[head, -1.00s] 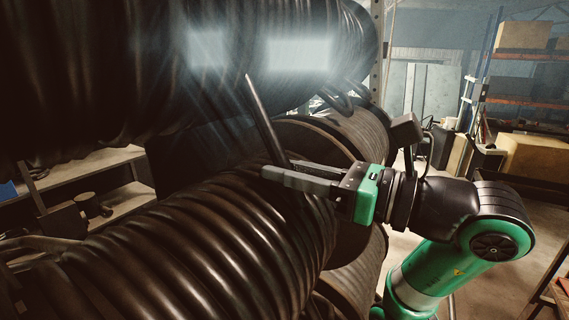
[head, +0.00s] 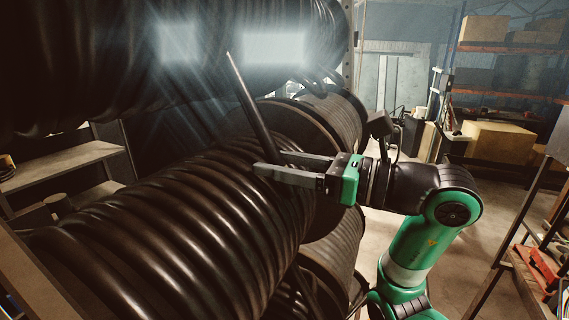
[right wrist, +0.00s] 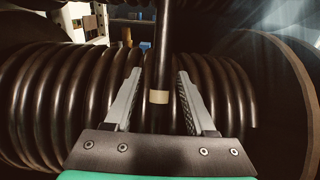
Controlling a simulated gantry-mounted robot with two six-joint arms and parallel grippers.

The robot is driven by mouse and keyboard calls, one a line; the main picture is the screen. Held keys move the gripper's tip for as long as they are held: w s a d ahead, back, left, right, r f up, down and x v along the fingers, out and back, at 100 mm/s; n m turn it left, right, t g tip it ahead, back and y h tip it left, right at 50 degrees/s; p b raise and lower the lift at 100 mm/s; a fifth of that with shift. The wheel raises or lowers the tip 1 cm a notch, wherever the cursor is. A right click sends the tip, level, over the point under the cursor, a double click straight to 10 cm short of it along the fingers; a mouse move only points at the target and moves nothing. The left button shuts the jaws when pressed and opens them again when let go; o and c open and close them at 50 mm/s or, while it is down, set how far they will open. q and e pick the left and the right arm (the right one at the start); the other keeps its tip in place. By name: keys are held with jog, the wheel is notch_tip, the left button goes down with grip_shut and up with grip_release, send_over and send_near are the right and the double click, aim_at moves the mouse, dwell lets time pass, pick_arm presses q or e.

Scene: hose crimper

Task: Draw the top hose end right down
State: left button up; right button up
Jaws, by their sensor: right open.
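A black hose length (head: 248,95) slants in front of the reels, from the upper reel's face down to my right gripper. My right gripper (head: 270,161) is open, its two fingers pointing left around the hose's lower part. In the right wrist view, the hose (right wrist: 164,50) runs down between the open fingers (right wrist: 158,74), with gaps on both sides. A pale band (right wrist: 159,97) circles it near its lower part. The hose's lowest part is hidden behind the gripper body. My left gripper is not in view.
A big upper reel of black hose (head: 90,70) fills the top left. A lower reel (head: 190,215) lies just under and behind my right gripper, with a dark flange (head: 325,150). Shelves (head: 65,165) stand at left. Open floor (head: 490,220) lies at right, beside a rack.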

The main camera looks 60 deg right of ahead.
aim_at(298, 192)
jog(key=s+d+b, duration=0.2)
jog(key=s, duration=0.9)
jog(key=shift+s+b, duration=0.25)
jog(key=shift+b, duration=0.05)
jog(key=w+p, duration=0.2)
jog(key=w+a+f+p, duration=0.1)
jog(key=w+p, duration=0.1)
jog(key=w, duration=0.1)
jog(key=w+f+p, duration=0.1)
jog(key=w+p, duration=0.1)
jog(key=w, duration=0.1)
jog(key=shift+w+a+p, duration=0.2)
jog(key=shift+p, duration=0.2)
